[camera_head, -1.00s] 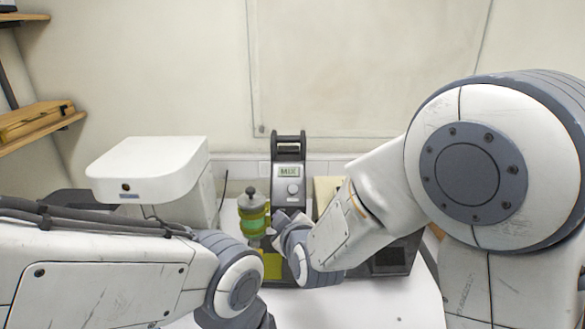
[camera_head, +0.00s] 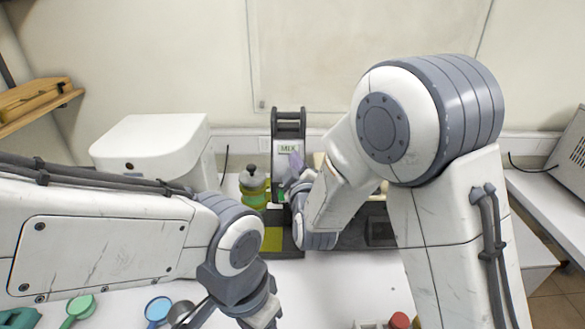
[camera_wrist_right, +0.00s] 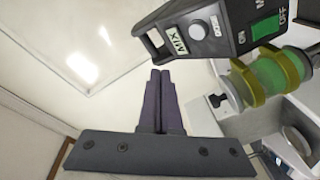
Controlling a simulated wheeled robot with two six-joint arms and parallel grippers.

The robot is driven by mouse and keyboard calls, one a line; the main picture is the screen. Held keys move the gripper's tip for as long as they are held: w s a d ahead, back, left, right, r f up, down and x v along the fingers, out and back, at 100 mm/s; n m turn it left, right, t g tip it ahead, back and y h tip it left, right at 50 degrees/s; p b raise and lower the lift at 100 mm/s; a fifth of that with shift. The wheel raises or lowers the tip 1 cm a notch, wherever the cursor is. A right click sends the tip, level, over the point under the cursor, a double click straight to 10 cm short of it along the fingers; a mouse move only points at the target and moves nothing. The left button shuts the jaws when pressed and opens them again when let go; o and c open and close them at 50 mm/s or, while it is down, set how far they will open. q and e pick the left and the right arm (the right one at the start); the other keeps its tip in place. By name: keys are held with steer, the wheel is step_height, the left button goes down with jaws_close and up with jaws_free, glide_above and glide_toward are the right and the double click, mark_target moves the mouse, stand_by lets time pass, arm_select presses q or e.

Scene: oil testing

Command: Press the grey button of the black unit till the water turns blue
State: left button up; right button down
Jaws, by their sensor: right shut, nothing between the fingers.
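The black unit (camera_head: 288,118) stands upright at the back of the bench, with a white MIX label on its front. In the right wrist view its grey round button (camera_wrist_right: 198,30) shows beside the label, with a green ON/OFF switch (camera_wrist_right: 265,30). A clear vessel of green liquid (camera_head: 253,188) stands left of the unit; the liquid (camera_wrist_right: 270,76) is green, not blue.
A white machine (camera_head: 150,145) stands to the left of the vessel. Blue (camera_head: 157,309) and green scoops (camera_head: 80,306) lie at the front left, and red-topped items (camera_head: 400,320) at the front right. The middle of the white bench is mostly clear.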

steer(key=w+f+b, duration=0.3)
steer(key=w+f, duration=0.1)
steer(key=f, duration=0.1)
steer(key=shift+w, duration=0.3)
steer(key=shift+r, duration=0.1)
stand_by(1.8)
steer(key=shift+w+f+b, duration=0.3)
steer(key=shift+w+b, duration=0.05)
steer(key=shift+b, duration=0.1)
steer(key=shift+w+f+b, duration=0.3)
steer(key=shift+f+b, duration=0.1)
steer(key=shift+b, duration=0.05)
stand_by(0.5)
steer(key=shift+r, duration=0.1)
steer(key=shift+s+r, duration=0.55)
steer(key=shift+s, duration=0.1)
steer(key=shift+p, duration=0.3)
